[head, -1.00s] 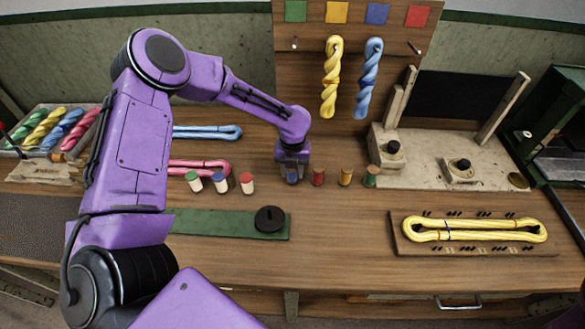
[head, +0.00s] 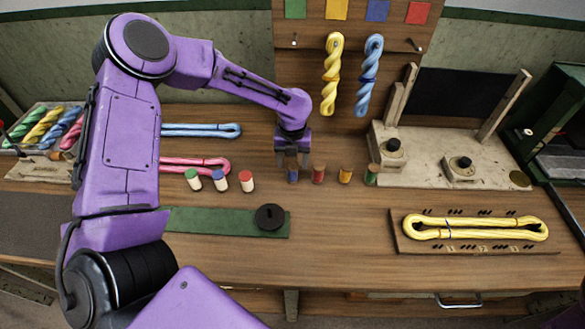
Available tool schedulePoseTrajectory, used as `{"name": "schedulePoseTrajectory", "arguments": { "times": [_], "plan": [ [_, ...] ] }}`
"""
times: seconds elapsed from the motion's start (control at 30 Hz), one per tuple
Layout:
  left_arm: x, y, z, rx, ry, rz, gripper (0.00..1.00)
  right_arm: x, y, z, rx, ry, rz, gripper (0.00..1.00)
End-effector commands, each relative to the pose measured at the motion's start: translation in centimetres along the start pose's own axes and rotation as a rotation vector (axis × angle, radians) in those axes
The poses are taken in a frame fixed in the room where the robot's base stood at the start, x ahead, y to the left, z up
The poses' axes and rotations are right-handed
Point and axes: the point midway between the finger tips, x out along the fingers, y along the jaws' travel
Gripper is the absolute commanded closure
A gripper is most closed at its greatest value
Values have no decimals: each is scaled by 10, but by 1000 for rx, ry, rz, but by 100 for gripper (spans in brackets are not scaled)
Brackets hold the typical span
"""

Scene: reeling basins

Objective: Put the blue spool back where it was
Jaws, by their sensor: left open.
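The blue spool (head: 293,175) stands on the table at the left end of a row with a red, an orange and a green spool. My left gripper (head: 292,164) is directly above it, pointing down, with its jaws open. The fingertips are at the spool's upper part; I cannot tell whether they touch it. My right gripper is not in view.
Red (head: 318,174), orange (head: 345,175) and green (head: 371,175) spools stand close to the right. White-bodied spools with coloured tops (head: 220,181) stand to the left. A green strip with a black disc (head: 270,217) lies in front. Bare table lies at centre front.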

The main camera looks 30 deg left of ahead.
Motion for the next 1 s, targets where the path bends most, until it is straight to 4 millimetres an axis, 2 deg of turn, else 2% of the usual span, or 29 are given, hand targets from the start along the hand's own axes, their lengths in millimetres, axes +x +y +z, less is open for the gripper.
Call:
{"name": "schedulePoseTrajectory", "arguments": {
  "times": [0.1,0.2,0.33,0.5,1.0],
  "plan": [
    [-32,-1,1,0,-5,-3,35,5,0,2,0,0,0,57],
    [-54,0,0,0,-3,-2,35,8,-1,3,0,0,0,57],
    [-74,0,0,0,-1,0,35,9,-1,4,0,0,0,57],
    [-82,0,0,0,1,0,35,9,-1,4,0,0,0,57],
    [-82,0,0,0,1,0,35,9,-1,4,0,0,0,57]
  ]
}}
